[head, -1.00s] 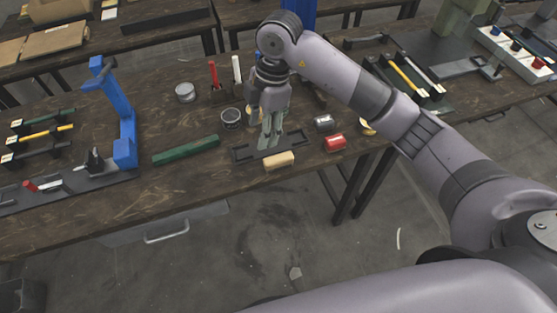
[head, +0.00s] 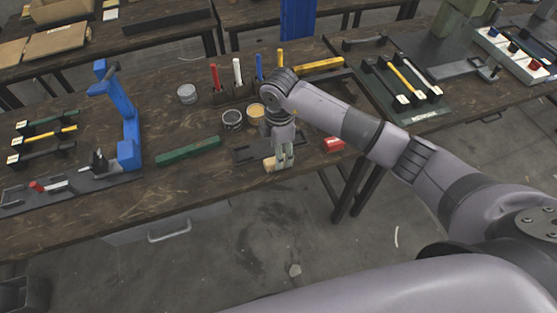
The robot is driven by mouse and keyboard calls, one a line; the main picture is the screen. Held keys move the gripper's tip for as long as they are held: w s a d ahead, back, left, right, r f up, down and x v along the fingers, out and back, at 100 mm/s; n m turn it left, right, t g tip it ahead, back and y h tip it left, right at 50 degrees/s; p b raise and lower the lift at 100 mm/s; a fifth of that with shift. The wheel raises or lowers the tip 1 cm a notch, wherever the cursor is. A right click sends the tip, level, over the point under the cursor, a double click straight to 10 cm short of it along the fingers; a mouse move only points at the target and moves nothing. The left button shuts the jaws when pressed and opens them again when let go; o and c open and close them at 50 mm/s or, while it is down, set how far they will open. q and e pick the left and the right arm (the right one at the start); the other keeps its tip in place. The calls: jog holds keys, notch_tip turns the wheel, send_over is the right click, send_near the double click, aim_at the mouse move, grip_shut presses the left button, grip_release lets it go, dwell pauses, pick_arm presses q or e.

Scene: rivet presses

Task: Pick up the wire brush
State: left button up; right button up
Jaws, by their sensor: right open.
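A small tan wooden block, which I take for the wire brush (head: 269,164), lies at the front edge of the dark wooden table, by a flat black tray (head: 243,156). My right gripper (head: 285,162) is open and points down at the brush's right end. Its fingers cover part of the brush, and I cannot tell whether they touch it. The bristles do not show. My left gripper is not in view.
A red block (head: 333,144) lies just right of my right gripper. Two open tins, one grey (head: 232,119) and one yellowish (head: 256,111), stand behind it. A green bar (head: 188,151) and a blue press (head: 128,120) are to the left.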

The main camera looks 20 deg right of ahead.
notch_tip(320, 180, down, 5)
jog(key=shift+a+p, duration=0.1)
jog(key=shift+p, duration=0.6)
jog(key=shift+c, duration=0.4)
grip_shut()
